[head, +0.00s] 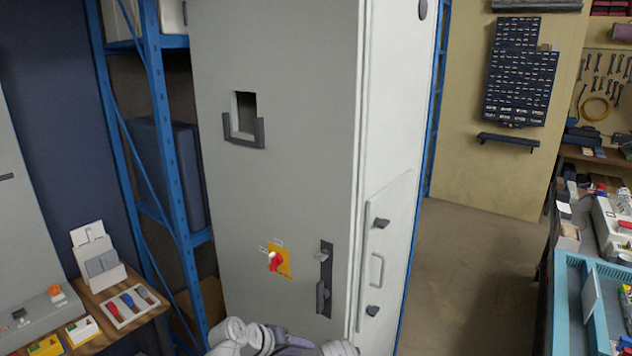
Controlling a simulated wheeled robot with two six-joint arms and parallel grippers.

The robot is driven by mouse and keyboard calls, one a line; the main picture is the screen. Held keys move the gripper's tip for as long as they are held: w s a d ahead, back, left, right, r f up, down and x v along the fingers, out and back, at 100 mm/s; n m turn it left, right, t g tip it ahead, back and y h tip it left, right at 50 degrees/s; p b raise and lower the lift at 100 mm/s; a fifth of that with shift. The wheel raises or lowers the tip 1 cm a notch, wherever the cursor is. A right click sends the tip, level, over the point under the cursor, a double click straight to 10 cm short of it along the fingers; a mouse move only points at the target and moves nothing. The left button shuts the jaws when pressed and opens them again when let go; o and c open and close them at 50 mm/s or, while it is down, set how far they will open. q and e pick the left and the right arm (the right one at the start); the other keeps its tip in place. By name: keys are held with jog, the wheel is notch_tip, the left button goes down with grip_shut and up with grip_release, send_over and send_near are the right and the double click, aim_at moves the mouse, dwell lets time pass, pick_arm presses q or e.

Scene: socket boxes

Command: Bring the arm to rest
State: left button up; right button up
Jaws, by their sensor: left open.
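My left gripper (286,342) and white arm links show at the bottom edge, in front of the lower part of a tall grey cabinet. Only a part of the gripper is in the picture and its fingertips are hard to make out. I see nothing held in it. The gap to the cabinet face cannot be judged. My right gripper is not in view.
The grey cabinet (290,180) has a red switch (275,261) on a yellow plate and a dark handle (324,280). A wooden bench (150,312) stands left, a blue shelf (166,130) behind it. A teal tray (570,300) is right. Floor (470,270) is clear between.

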pick_arm(q)
jog(key=s+a+f+m+g+y, duration=0.1)
jog(key=s+a+f+g+y, duration=0.1)
jog(key=s+a+f+y, duration=0.3)
jog(key=s+a+f+m+g+y, duration=0.1)
jog(key=s+a+f+g+y, duration=0.2)
jog(key=a, duration=0.4)
jog(key=s+d+r+m, duration=0.1)
jog(key=s+d+m, duration=0.2)
jog(key=s+d, duration=0.4)
jog(key=d, duration=0.3)
jog(key=shift+d+m+g+y, duration=0.2)
jog(key=shift+m+g+y, duration=0.2)
jog(key=shift+r, duration=0.1)
